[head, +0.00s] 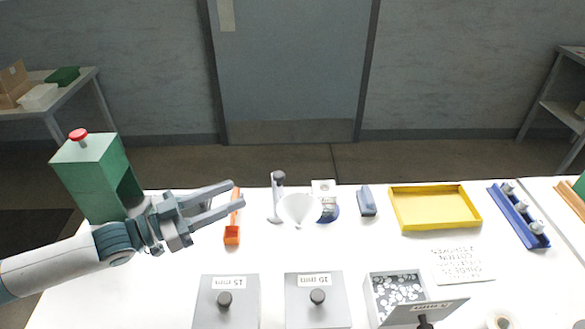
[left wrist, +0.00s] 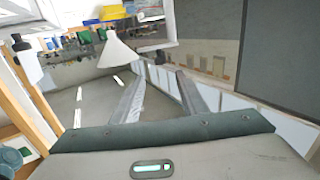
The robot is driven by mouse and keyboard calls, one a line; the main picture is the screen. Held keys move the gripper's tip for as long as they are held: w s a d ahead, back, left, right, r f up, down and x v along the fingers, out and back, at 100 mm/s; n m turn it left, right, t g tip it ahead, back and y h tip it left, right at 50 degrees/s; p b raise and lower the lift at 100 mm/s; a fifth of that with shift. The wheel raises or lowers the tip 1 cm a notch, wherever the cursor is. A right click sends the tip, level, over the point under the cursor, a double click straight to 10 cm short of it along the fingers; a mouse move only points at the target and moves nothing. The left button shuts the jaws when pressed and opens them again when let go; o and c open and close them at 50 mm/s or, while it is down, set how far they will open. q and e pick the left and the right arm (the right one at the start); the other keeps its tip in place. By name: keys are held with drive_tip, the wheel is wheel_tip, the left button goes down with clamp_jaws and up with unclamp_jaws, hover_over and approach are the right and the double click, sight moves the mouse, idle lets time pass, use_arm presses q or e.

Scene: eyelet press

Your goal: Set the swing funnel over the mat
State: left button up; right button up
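The swing funnel is a white cone (head: 298,208), narrow end down, beside a post with a dark top (head: 278,180) at the back middle of the table. It also shows in the left wrist view (left wrist: 118,54), beyond my fingers. A blue rounded piece (head: 331,214) is partly visible just right of the funnel, below a white block (head: 323,187); I cannot tell whether this is the mat. My left gripper (head: 236,195) points right, fingers apart and empty, left of the post and apart from the funnel. It shows open in the left wrist view (left wrist: 158,88) too. My right gripper is not in view.
An orange scoop (head: 232,235) lies by my left fingertips. A green press (head: 88,180) with a red knob stands left. Grey lidded boxes (head: 226,310) and an open box of eyelets (head: 398,290) are in front. A yellow tray (head: 435,222) and blue rack (head: 517,215) are right.

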sight(283, 173)
use_arm(q)
drive_tip(key=shift+w, duration=0.1)
drive_tip(key=p+x, duration=0.5)
drive_tip(key=x, duration=1)
drive_tip(key=shift+w+d+p, duration=0.2)
drive_tip(key=shift+d+p, duration=0.15)
drive_tip(key=shift+x, duration=0.8)
drive_tip(key=shift+c, duration=0.6)
clamp_jaws()
